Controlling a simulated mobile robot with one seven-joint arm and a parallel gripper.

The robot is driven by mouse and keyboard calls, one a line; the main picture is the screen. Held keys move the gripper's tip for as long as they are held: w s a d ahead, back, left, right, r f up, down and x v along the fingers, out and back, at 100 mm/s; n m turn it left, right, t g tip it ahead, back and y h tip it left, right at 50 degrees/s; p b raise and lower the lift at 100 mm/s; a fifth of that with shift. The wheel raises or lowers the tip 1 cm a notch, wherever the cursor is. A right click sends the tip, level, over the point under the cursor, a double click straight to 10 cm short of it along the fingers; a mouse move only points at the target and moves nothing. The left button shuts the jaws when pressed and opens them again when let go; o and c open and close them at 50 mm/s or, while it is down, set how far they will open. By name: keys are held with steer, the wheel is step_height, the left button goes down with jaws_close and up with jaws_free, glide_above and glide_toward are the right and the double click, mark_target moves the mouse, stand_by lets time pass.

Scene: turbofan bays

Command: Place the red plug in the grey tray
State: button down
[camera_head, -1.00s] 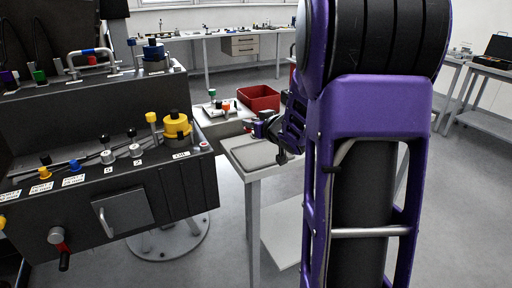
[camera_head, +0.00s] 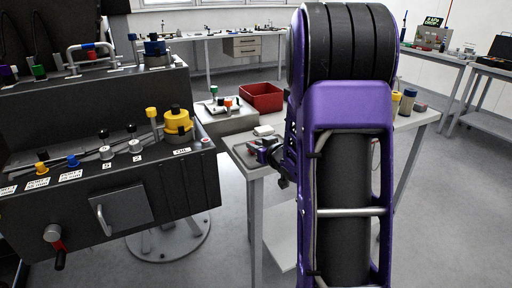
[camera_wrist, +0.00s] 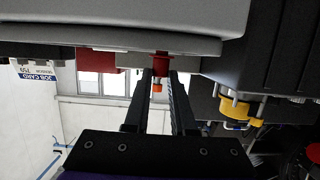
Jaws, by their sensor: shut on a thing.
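My gripper (camera_wrist: 162,92) is shut on the red plug (camera_wrist: 161,67), which shows between the fingertips in the wrist view with an orange end toward the camera. In the head view my gripper (camera_head: 256,148) is low over the left end of the pale table, and the plug cannot be made out there. The grey tray (camera_head: 241,148) lies on that table end, mostly hidden behind my gripper and arm. In the wrist view a broad pale surface lies close beyond the plug; I cannot tell whether they touch.
A red bin (camera_head: 262,95) stands behind the table, beside a pale stand with small fittings (camera_head: 222,107). A dark console (camera_head: 150,190) with knobs and levers fills the left. Yellow and blue-topped cylinders (camera_head: 409,101) stand on the table's right part. A small white block (camera_head: 264,130) sits behind my gripper.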

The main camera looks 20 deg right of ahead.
steer(key=shift+f, duration=0.2)
steer(key=c, duration=0.8)
jaws_free()
steer(key=shift+r, duration=0.1)
steer(key=shift+o, duration=0.2)
steer(key=shift+r, duration=0.1)
steer(key=shift+s+r, duration=0.1)
steer(key=shift+r, duration=0.1)
steer(key=p+v, duration=0.1)
steer(key=v, duration=1)
steer(key=shift+s, duration=0.4)
